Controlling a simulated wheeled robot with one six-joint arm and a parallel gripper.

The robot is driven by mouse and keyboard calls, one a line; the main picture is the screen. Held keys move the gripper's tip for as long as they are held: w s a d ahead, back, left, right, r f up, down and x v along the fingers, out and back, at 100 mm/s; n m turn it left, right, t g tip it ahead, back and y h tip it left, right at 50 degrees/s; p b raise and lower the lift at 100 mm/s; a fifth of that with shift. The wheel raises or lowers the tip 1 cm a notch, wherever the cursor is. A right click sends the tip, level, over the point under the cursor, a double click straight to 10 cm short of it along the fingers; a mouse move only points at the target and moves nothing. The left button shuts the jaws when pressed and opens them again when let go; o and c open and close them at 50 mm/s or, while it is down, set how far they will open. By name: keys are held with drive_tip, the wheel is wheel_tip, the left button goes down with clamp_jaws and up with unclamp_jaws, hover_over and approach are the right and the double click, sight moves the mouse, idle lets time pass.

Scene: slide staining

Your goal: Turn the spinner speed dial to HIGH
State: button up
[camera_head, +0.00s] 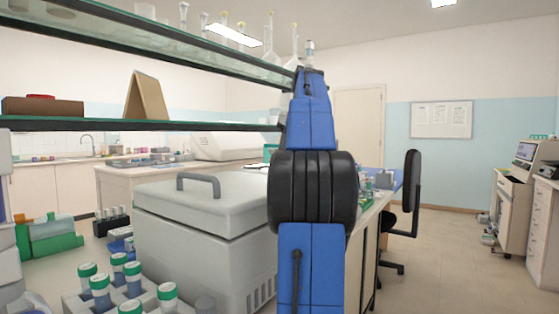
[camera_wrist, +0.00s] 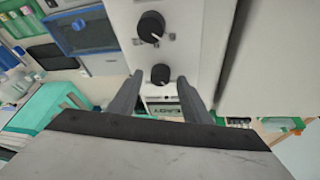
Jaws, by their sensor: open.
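Two round black dials sit on a light panel in the wrist view. The upper dial (camera_wrist: 151,26) has a white pointer mark towards its lower right. The lower dial (camera_wrist: 160,74) shows between the tips of my gripper (camera_wrist: 159,77). My gripper is open, with one finger on each side of the lower dial. I cannot tell whether the fingers touch it. The labels around both dials are too small to read, so I cannot tell which is the speed dial or its setting. Neither dial shows in the head view.
A small display (camera_wrist: 164,108) with blurred letters lies below the lower dial. In the head view, a grey lidded machine (camera_head: 205,215) with a handle stands left of my arm. Green-capped tubes (camera_head: 100,291) stand in front of it. Glass shelves (camera_head: 60,124) hang above.

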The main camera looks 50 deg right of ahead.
drive_tip(key=shift+w+f, duration=0.15)
drive_tip(key=shift+f, duration=0.2)
drive_tip(key=c, duration=1)
drive_tip(key=shift+c, duration=0.2)
